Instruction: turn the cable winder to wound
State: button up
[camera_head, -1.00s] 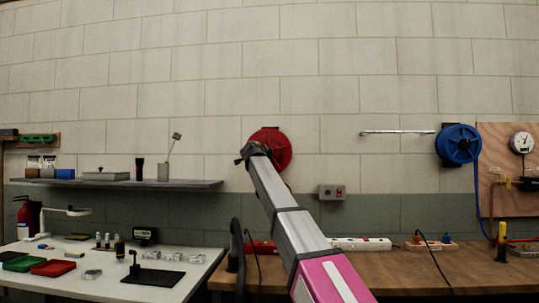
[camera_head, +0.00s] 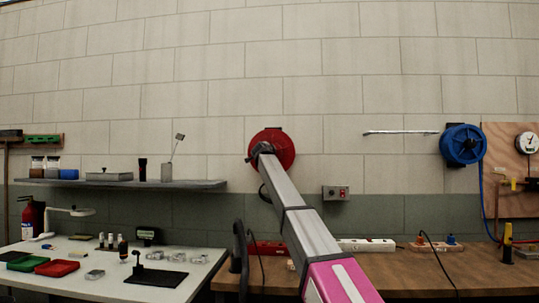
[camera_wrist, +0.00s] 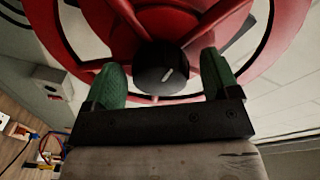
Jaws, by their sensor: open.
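The cable winder looks to be the red reel (camera_head: 284,146) on the wall, partly hidden behind my arm in the head view. In the wrist view the red reel (camera_wrist: 268,62) fills the upper part, with a round black knob (camera_wrist: 162,68) bearing a white mark at its middle. My gripper (camera_wrist: 162,64) is open, with one green finger on each side of the knob. Gaps show between the fingers and the knob. The mark on the knob points up and to the right in this view. In the head view my gripper's end is in front of the reel's left part.
A blue reel (camera_head: 462,144) with a blue hose hangs at the right. A small grey switch box (camera_head: 335,193) is on the wall below the red reel. A shelf (camera_head: 200,184) is at left. A white bench (camera_head: 60,284) and a wooden bench (camera_head: 420,270) stand below.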

jog(key=c, duration=0.9)
